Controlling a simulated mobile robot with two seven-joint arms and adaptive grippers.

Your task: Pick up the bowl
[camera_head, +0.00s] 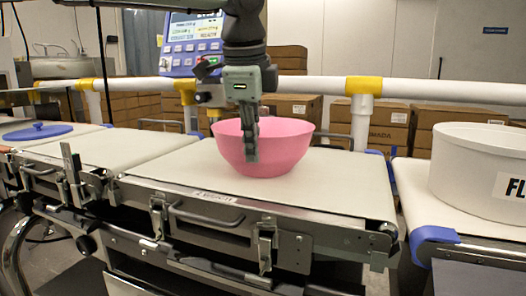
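A pink bowl (285,150) stands upright on the white middle belt (345,185). My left gripper (251,140) points straight down at the bowl's near side, left of its middle. It shows edge-on, with a dark finger in front of the bowl's near wall, reaching below the rim. The other finger is hidden, so I cannot tell whether the gripper is open or closed on the wall. The bowl appears to rest on the belt. My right gripper is out of view.
A white round container (478,170) stands on the right belt. A blue lid-like disc (38,131) lies on the left belt. A white rail (425,89) and a blue control panel (193,42) are behind the bowl. Cardboard boxes (388,128) are stacked beyond.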

